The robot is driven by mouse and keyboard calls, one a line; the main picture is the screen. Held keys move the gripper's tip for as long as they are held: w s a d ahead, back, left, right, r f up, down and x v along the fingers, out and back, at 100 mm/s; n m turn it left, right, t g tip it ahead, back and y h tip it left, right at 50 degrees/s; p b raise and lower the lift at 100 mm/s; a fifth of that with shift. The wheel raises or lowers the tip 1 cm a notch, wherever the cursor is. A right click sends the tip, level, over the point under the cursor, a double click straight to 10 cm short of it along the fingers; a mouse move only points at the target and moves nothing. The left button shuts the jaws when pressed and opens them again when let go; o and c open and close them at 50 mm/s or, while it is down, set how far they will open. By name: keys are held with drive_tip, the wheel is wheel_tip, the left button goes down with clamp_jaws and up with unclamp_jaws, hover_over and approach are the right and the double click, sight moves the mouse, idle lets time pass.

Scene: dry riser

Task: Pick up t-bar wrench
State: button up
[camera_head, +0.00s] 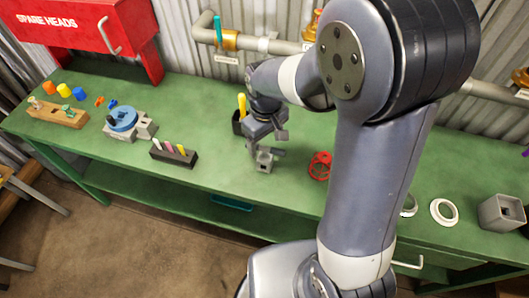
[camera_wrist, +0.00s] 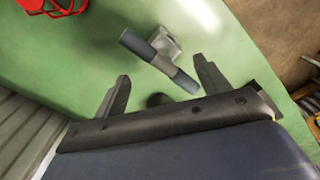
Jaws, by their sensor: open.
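The t-bar wrench (camera_wrist: 150,58) shows in the wrist view as a dark grey cross bar, lying slantwise above a lighter grey squarish metal part (camera_wrist: 172,42) over the green bench. In the head view, the grey metal part (camera_head: 265,160) stands on the bench just below my gripper (camera_head: 266,143). My gripper also shows in the wrist view (camera_wrist: 161,69), with its two fingers apart. The bar lies between and ahead of the fingertips, its lower end close to the right finger. I cannot tell whether they touch. The wrench's lower part is hidden.
The green bench (camera_head: 215,180) holds a black holder with a yellow-handled tool (camera_head: 241,112) beside my gripper, and a red ring-shaped fitting (camera_head: 320,165) to the right. A black tool rack (camera_head: 174,153) and blue-topped vise (camera_head: 122,119) stand left. A grey pipe (camera_head: 270,44) runs behind.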

sight(265, 157)
drive_tip(key=shift+s+a+f+p, duration=0.1)
drive_tip(key=shift+s+f+p, duration=0.1)
drive_tip(key=shift+f, duration=1.5)
drive_tip(key=shift+s+f+p, duration=0.1)
drive_tip(key=shift+s+f, duration=0.1)
drive_tip(key=shift+f, duration=1.45)
drive_tip(key=shift+c, duration=0.3)
drive_tip(key=c, duration=1.2)
